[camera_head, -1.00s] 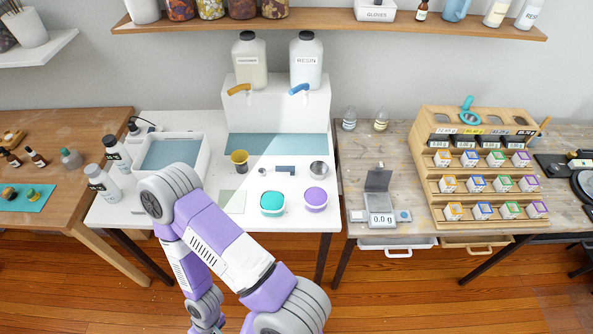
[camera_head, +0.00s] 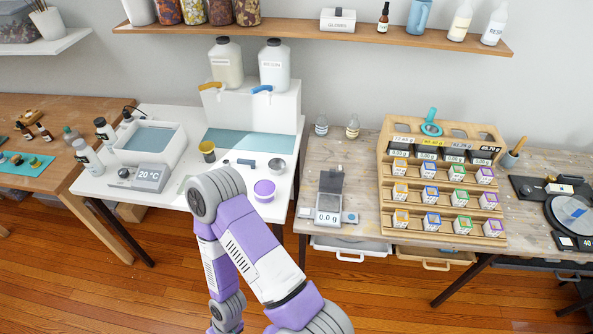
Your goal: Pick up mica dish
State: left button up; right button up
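No label marks a mica dish, so I cannot tell which vessel it is. On the white table stand a white cup with purple contents (camera_head: 264,191), a small grey metal dish (camera_head: 277,166) and a dark cup with a yellow rim (camera_head: 208,150). One of my arms rises from the bottom edge, bends in front of the white table and drops again. It hides the table's front middle, where a teal-filled cup showed earlier. Neither gripper is in view.
A water basin (camera_head: 150,142) and a 20 °C display unit (camera_head: 151,177) stand at the white table's left. A scale (camera_head: 328,207) reading 0.0 g and a wooden rack (camera_head: 440,190) of small boxes stand on the right-hand workbench. Wooden floor lies open in front.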

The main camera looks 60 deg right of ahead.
aim_at(277, 166)
jog(key=z, duration=1.15)
jog(key=i, duration=0.15)
jog(key=z, duration=0.1)
